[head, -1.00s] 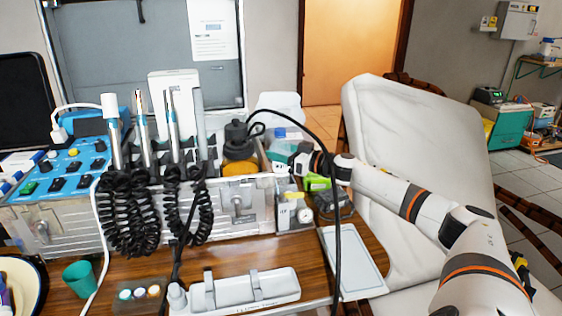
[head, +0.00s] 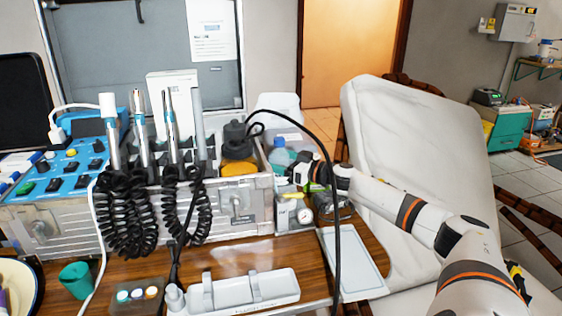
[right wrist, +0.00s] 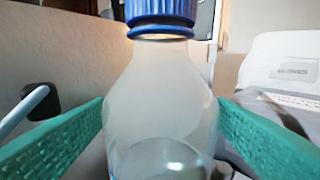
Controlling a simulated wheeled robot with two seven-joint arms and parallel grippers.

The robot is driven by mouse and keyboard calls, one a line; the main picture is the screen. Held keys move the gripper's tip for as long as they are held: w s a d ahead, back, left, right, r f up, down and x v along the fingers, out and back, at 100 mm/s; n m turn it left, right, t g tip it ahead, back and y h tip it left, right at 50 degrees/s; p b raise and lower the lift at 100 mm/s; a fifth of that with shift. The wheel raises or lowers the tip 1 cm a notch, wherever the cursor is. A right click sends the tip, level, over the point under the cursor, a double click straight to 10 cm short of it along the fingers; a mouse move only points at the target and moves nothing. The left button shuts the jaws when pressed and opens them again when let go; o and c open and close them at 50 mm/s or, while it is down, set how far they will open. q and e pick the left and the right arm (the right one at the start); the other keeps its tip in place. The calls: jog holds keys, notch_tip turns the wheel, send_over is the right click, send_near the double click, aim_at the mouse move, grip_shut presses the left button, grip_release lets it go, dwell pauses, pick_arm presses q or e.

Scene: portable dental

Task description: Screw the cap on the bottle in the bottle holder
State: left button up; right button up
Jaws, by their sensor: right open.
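A clear bottle (right wrist: 160,110) with a ribbed blue cap (right wrist: 160,12) stands upright between the green fingers of my right gripper (right wrist: 160,140) in the right wrist view. The cap sits over the neck above a blue ring; how tightly cannot be told. The fingers are open, one on each side of the bottle. In the head view the blue cap (head: 279,142) and bottle (head: 280,157) show at the right end of the metal case, beside my right gripper (head: 291,174). The bottle's base and its holder are hidden. My left gripper is not in view.
A metal case (head: 236,208) with handpieces and coiled black hoses is on the left. A black-topped jar (head: 238,150) is left of the bottle. A black cable (head: 337,235) hangs before my right arm. A white tray (head: 352,262) lies on the wooden table.

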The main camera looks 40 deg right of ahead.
aim_at(288, 163)
jog(key=shift+r, duration=0.1)
jog(key=shift+s+d, duration=0.2)
jog(key=shift+s, duration=0.3)
jog(key=v, duration=0.2)
jog(key=shift+s, duration=0.4)
jog(key=shift+s+d, duration=0.15)
jog(key=shift+s, duration=0.2)
jog(key=shift+s+d, duration=0.2)
jog(key=shift+s, duration=0.5)
jog(key=p+v, duration=0.3)
jog(key=v, duration=0.2)
jog(key=shift+s+d+r, duration=0.1)
jog(key=shift+s, duration=0.15)
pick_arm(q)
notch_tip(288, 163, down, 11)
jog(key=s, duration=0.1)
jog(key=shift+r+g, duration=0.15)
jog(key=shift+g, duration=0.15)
pick_arm(e)
jog(key=shift+s, duration=0.25)
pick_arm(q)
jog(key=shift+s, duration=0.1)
